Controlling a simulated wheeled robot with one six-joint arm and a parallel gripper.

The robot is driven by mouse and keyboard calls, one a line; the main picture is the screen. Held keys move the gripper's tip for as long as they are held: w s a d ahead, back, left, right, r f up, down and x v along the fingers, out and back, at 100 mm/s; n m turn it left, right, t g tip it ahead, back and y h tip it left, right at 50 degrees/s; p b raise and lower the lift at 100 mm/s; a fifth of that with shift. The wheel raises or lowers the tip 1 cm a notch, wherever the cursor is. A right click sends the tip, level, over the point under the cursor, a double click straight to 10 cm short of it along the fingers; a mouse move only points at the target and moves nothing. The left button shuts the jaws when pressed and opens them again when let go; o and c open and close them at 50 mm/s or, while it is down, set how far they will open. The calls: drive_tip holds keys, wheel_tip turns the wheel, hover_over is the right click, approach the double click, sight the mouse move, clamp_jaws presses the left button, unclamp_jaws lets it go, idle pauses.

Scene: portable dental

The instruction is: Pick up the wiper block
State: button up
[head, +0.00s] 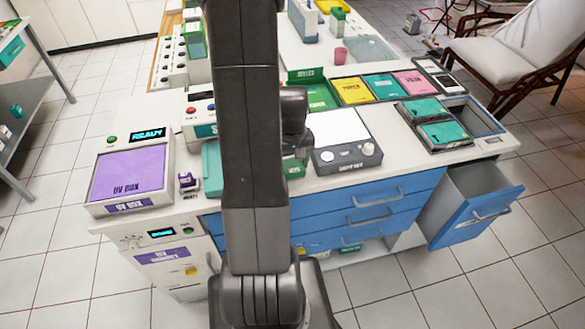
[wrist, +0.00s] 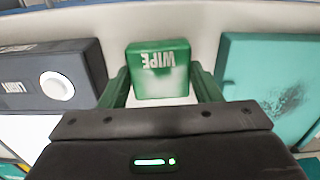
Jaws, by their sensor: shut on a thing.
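The wiper block (wrist: 158,62) is a green block with upside-down white "WIPE" lettering in the wrist view. My gripper (wrist: 162,84) has its two green fingers on either side of the block and is shut on it. In the head view the block (head: 293,170) shows as a small green patch just right of my arm, near the counter's front edge, left of the light box (head: 340,145). My arm hides much of the gripper there. I cannot tell whether the block still touches the counter.
A teal pad (head: 211,168) lies left of my arm, beside the purple UV box (head: 130,172). In the wrist view the teal pad (wrist: 270,85) and dark light box panel (wrist: 50,75) flank the block. A blue drawer (head: 470,205) stands open at the right.

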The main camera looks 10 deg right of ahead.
sight(293, 165)
wheel_tip(293, 165, up, 10)
drive_tip(key=shift+b, duration=0.4)
drive_tip(key=o, duration=0.4)
drive_tip(key=shift+c, duration=1.4)
drive_tip(key=shift+r, duration=0.1)
